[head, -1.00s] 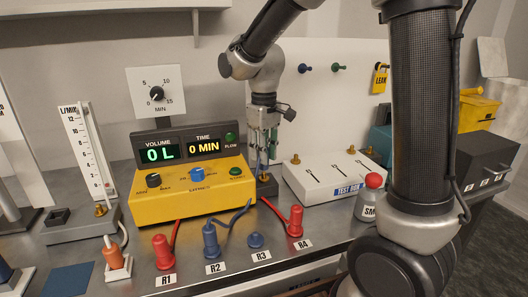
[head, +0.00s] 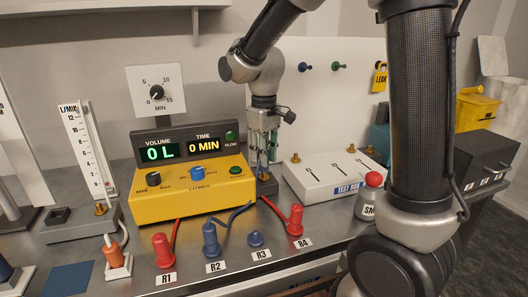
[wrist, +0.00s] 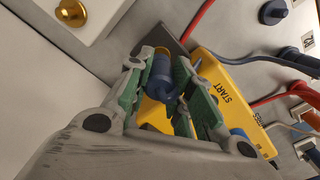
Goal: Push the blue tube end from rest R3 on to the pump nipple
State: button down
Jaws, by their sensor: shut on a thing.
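My gripper (head: 262,160) is over the small dark block at the right end of the yellow pump unit (head: 190,196), pointing down. In the wrist view its green-padded fingers (wrist: 165,95) are shut on the blue tube end (wrist: 161,75). A brass-coloured edge shows beside the tube end, at the dark block (wrist: 172,38). The pump nipple is largely hidden by the fingers and tube end, so I cannot tell how far the two are engaged. Rest R3 (head: 256,239) shows as a bare blue peg at the bench front.
A blue tube end (head: 210,238) stands on R2, and red ones stand on R1 (head: 163,249) and R4 (head: 295,219). The white test box (head: 335,176) is close on the gripper's right. A red-topped bottle (head: 369,199) stands farther right.

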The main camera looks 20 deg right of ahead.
jog(key=shift+f, duration=1)
jog(key=c, duration=1.2)
grip_release()
notch_tip(320, 180, up, 12)
